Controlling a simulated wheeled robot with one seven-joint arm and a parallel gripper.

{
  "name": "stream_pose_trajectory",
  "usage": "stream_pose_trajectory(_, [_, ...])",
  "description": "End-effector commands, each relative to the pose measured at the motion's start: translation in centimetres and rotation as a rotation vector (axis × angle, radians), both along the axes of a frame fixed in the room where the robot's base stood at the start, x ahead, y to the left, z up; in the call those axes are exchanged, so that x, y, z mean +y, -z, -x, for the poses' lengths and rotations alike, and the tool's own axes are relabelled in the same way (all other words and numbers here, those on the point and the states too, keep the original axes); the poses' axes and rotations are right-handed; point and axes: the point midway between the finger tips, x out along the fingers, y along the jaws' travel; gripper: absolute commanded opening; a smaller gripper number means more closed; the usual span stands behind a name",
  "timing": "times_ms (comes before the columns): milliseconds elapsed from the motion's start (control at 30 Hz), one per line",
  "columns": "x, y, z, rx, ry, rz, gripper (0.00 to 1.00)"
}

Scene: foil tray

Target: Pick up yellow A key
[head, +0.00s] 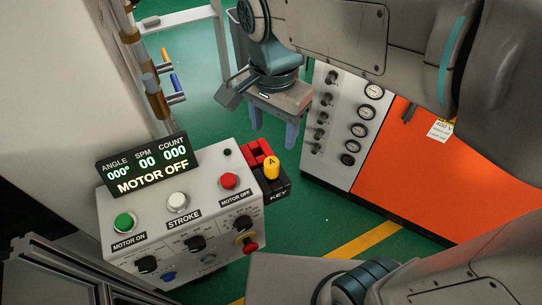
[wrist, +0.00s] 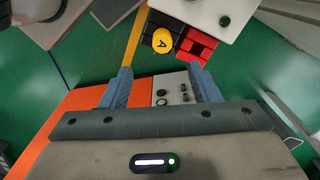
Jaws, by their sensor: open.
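The yellow A key (head: 271,167) is a short yellow cylinder with a letter A on its top. It stands in a black key holder (head: 283,187) on the right side of the control box. In the wrist view the key (wrist: 162,41) shows beyond the fingertips, within the sideways gap between them. My gripper (head: 273,134) is open and empty, its two blue-grey fingers pointing down. It appears behind and above the key in the head view, apart from it. The fingers also show in the wrist view (wrist: 160,70).
The grey control box (head: 180,225) with buttons, knobs and a "MOTOR OFF" display (head: 148,170) is to the left. An orange cabinet (head: 410,170) with a gauge panel (head: 345,125) stands right. Green floor lies between.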

Motion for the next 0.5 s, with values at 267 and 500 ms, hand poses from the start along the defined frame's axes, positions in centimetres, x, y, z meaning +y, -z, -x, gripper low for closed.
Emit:
stream_pose_trajectory(267, [0.5,4.0,0.2,0.010,0.013,0.008,0.56])
stream_pose_trajectory(500, [0.5,7.8,0.2,0.008,0.013,0.006,0.56])
